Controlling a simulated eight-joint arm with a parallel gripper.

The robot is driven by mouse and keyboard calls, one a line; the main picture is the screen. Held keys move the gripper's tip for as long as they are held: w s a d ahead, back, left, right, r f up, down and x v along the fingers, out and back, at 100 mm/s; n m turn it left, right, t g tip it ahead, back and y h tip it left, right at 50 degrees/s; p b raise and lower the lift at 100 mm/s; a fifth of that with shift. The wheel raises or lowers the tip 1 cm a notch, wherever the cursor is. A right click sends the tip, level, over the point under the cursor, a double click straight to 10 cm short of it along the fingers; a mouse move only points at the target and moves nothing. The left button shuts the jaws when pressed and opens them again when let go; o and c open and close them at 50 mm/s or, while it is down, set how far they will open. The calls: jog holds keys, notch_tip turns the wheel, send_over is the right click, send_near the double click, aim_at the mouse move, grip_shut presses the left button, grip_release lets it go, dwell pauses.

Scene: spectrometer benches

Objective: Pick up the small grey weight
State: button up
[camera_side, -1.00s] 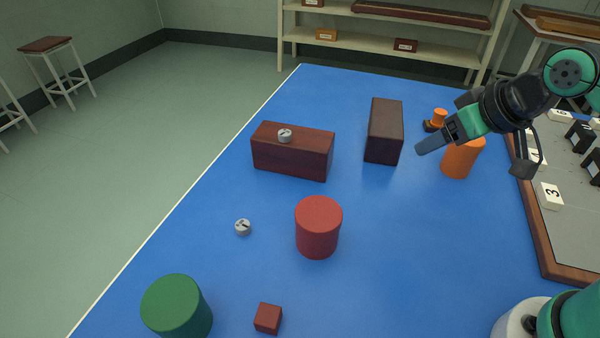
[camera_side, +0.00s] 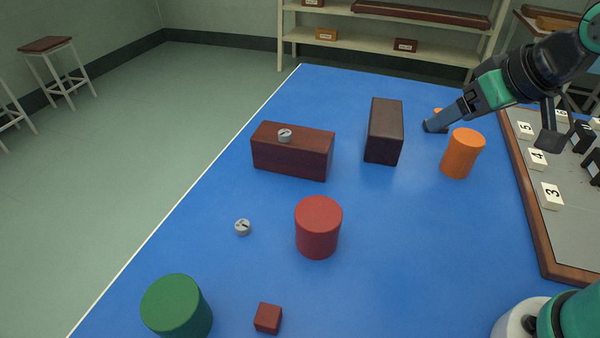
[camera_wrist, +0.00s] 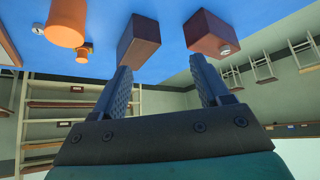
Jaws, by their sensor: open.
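One small grey weight (camera_side: 243,227) stands alone on the blue mat, left of the red cylinder. A similar grey weight (camera_side: 285,135) sits on top of the long reddish-brown block; it also shows in the wrist view (camera_wrist: 226,50). The wrist view shows another small grey piece (camera_wrist: 37,28) beside the orange cylinder; I cannot find it in the side view. My gripper (camera_side: 434,122) is open and empty at the back right, its fingers pointing left and down. In the wrist view nothing is between its fingers (camera_wrist: 160,66).
The reddish-brown block (camera_side: 290,158), dark brown block (camera_side: 384,138), orange cylinder (camera_side: 461,155), red cylinder (camera_side: 318,230), green cylinder (camera_side: 176,308) and small red cube (camera_side: 268,318) stand on the mat. A wood-edged numbered board (camera_side: 552,220) is at right.

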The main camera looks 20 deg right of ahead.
jog(key=w+d+r+g, duration=0.25)
jog(key=w+d, duration=0.35)
jog(key=d, duration=0.6)
jog(key=d+f, duration=0.3)
jog(key=d, duration=1.4)
jog(key=f, duration=0.8)
jog(key=a+f, duration=0.1)
jog(key=f, duration=0.3)
jog(key=shift+w+a+f, duration=0.1)
jog(key=shift+w+f, duration=0.2)
jog(key=shift+f, duration=0.05)
jog(key=x, duration=0.4)
jog(key=shift+x, duration=0.8)
grip_shut()
